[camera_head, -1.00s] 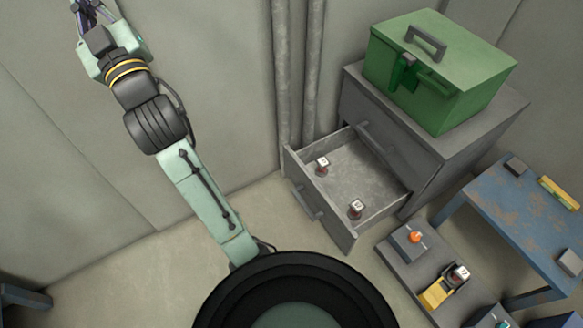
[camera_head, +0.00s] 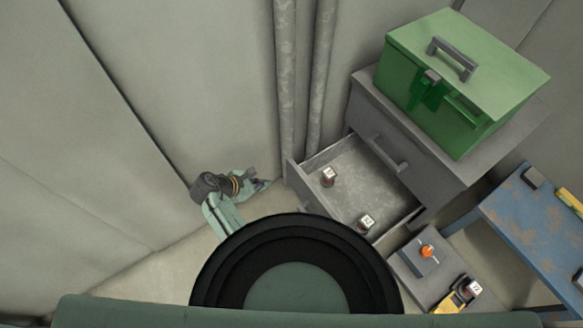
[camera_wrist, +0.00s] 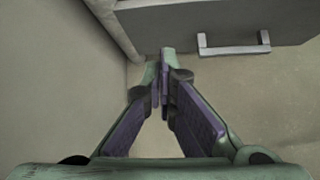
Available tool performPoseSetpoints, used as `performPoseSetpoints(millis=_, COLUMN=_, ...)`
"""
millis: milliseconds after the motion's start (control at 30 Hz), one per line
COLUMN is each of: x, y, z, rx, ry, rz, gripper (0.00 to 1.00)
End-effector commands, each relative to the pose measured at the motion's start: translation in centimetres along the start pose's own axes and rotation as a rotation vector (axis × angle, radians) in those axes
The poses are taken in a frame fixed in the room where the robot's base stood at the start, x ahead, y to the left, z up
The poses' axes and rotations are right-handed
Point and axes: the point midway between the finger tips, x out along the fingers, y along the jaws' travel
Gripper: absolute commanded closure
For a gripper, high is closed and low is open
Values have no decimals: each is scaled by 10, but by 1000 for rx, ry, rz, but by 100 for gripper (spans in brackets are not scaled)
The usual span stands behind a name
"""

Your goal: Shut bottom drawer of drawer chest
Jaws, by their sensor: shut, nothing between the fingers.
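The grey drawer chest (camera_head: 446,178) stands right of centre in the head view. Its bottom drawer (camera_head: 372,182) is pulled well out, with two small items inside, one (camera_head: 328,177) at the left and one (camera_head: 366,223) toward the front. My gripper (camera_head: 266,184) is shut and empty, low beside the drawer's front left corner. In the wrist view my gripper (camera_wrist: 164,62) shows its fingertips together, just below a grey drawer front (camera_wrist: 175,25) with a light handle (camera_wrist: 234,46). I cannot tell whether the tips touch it.
A green box (camera_head: 455,90) sits on the chest. A grey block with an orange knob (camera_head: 427,252) and a yellow item (camera_head: 452,303) are at lower right. A blue table (camera_head: 535,225) stands at the right. Pipes (camera_head: 287,80) and walls close off the back left.

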Motion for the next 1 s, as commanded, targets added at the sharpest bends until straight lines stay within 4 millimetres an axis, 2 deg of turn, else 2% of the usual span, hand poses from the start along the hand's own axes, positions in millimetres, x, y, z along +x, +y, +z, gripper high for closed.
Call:
performPoseSetpoints(millis=33, x=3, y=-10, z=-6, rx=-58, ry=-17, rz=-21, gripper=100)
performPoseSetpoints(millis=100, x=8, y=-17, z=-8, rx=-101, ry=-32, rz=-37, gripper=100)
performPoseSetpoints(millis=267, x=28, y=-20, z=-8, rx=-111, ry=-34, rz=-42, gripper=100)
performPoseSetpoints(millis=633, x=106, y=-21, z=-6, rx=-107, ry=-32, rz=-39, gripper=100)
performPoseSetpoints(millis=800, x=122, y=-19, z=14, rx=-104, ry=-32, rz=-37, gripper=100)
performPoseSetpoints(millis=1000, x=131, y=-18, z=23, rx=-107, ry=-32, rz=-36, gripper=100)
